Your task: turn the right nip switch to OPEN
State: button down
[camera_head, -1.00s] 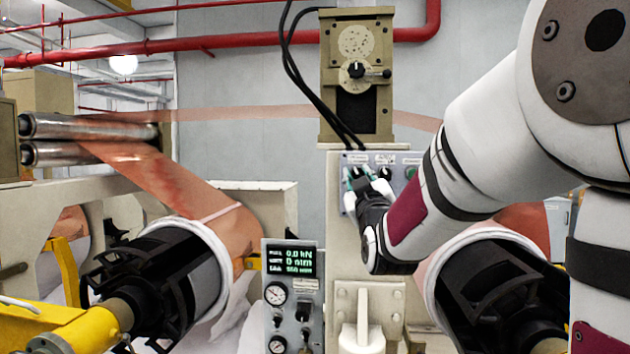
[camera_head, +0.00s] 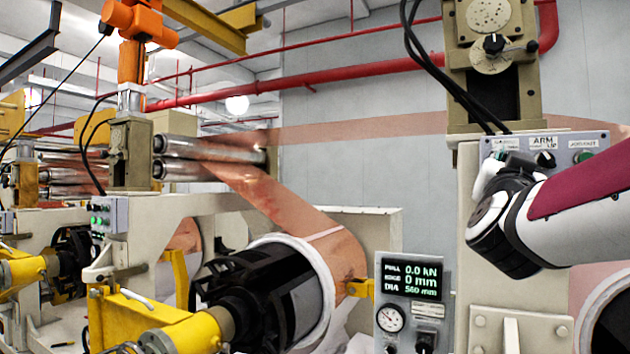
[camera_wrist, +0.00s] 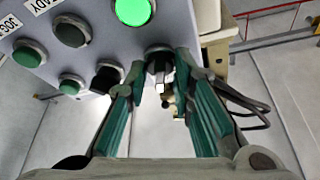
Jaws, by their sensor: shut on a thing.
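A grey control panel (camera_head: 612,139) stands on the cream machine post, with a label reading "ARM UP" above a black knob (camera_head: 545,159). My gripper (camera_head: 487,178) is at the left part of this panel, and the hand hides what lies behind it. In the wrist view, the panel (camera_wrist: 98,43) is at the upper left. There my gripper (camera_wrist: 162,88) has its green-lined fingers closed around a small dark switch knob (camera_wrist: 158,63) at the panel's edge, beside a lit green button (camera_wrist: 132,10). The knob's label and pointer direction cannot be read.
A display box (camera_head: 410,276) reads 0.0 kN and 0 mm. A black roll core (camera_head: 262,290) and steel rollers (camera_head: 200,147) stand left, with copper foil (camera_head: 290,205) between them. A beige gearbox with a dial (camera_head: 492,60) rises above the panel. Black cables hang near it.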

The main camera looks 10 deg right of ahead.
jog(key=shift+m+g+h+b, duration=0.35)
jog(key=shift+m+g+h, duration=0.05)
jog(key=shift+m, duration=1.1)
jog(key=c, duration=1.7)
grip_release()
jog(key=v, duration=1.2)
jog(key=shift+a+r, duration=0.1)
jog(key=shift+r, duration=0.05)
